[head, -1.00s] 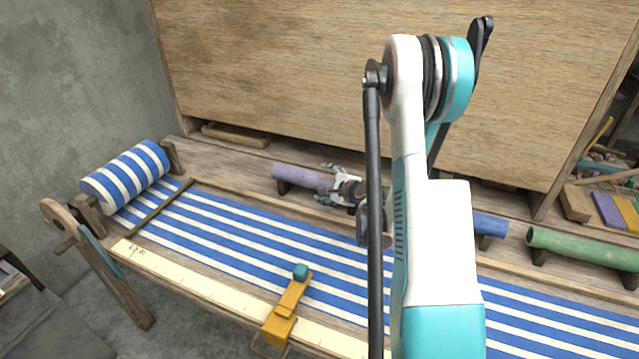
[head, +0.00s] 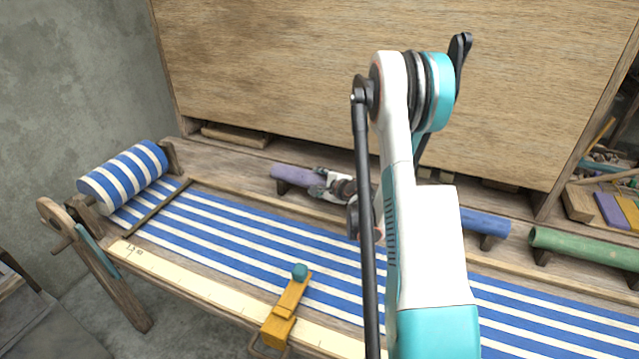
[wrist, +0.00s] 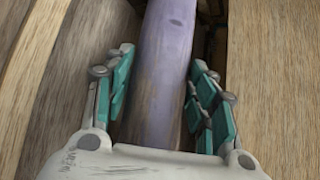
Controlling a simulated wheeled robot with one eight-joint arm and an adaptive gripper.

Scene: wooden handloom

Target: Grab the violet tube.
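The violet tube (head: 294,176) lies on supports along the back ledge of the loom, left of my arm in the head view. Its right part is hidden behind my gripper (head: 328,184). In the wrist view the violet tube (wrist: 163,70) runs up the middle of the picture, between the two teal-padded fingers of my gripper (wrist: 160,100). The fingers are open on both sides of it. A dark gap shows on the left side, and the right finger pads look very close to the tube; I cannot tell whether they touch.
A blue tube (head: 485,222) and a green tube (head: 585,248) lie further right on the same ledge. Striped blue and white cloth (head: 240,232) covers the loom in front. A tall wooden panel (head: 300,70) stands behind. A yellow clamp (head: 287,312) sits at the front edge.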

